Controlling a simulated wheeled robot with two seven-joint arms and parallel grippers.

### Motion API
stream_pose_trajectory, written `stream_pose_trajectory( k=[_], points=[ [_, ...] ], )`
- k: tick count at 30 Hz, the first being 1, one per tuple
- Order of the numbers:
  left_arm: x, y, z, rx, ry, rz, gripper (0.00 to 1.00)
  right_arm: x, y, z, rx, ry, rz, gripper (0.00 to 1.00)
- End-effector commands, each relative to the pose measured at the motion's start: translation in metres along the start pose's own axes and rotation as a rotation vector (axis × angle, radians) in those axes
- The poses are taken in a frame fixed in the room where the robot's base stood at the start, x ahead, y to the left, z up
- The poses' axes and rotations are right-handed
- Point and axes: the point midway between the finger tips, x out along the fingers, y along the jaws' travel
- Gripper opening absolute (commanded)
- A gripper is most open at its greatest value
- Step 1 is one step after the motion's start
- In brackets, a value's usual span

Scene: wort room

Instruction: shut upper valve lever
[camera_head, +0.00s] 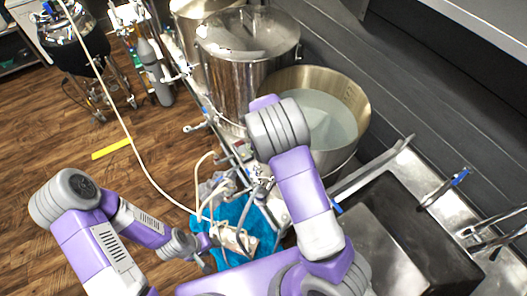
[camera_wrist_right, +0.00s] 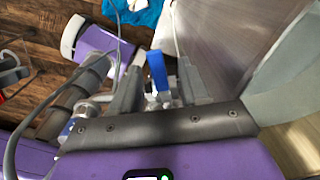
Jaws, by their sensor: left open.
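A blue valve lever (camera_wrist_right: 158,72) stands upright in the right wrist view, on a metal valve body. My right gripper (camera_wrist_right: 159,88) has one finger on each side of it, with visible gaps, so it is open around the lever and not clamped. I cannot tell from the frames whether this lever is the upper one. In the head view, my right arm hides most of that valve area. My left gripper (camera_head: 209,252) is open, low at the left of the hoses, beside the blue cloth.
A steel kettle (camera_head: 245,75) and a wide open pot of liquid (camera_head: 325,115) stand behind the right arm. A blue cloth (camera_head: 235,222) and pale hoses (camera_head: 160,190) lie below. A sink (camera_head: 400,240) is at the right. Open wood floor (camera_head: 60,150) is at the left.

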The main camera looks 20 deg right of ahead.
Motion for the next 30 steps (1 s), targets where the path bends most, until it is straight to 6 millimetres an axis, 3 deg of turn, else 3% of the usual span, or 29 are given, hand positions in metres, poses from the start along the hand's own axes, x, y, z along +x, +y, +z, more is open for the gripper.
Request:
stream_pose_trajectory(
  k=[8,21,30],
  points=[
    [0.000,0.000,0.000,0.000,0.000,0.000,0.43,-0.005,0.001,0.001,-0.004,0.000,0.000,0.45],
    [0.000,0.000,0.000,0.000,0.000,0.000,0.43,-0.069,0.000,0.001,-0.003,-0.001,0.000,0.45],
    [0.000,0.000,0.000,0.000,0.000,0.000,0.43,-0.076,0.000,0.000,-0.002,0.001,0.000,0.45]
  ],
)
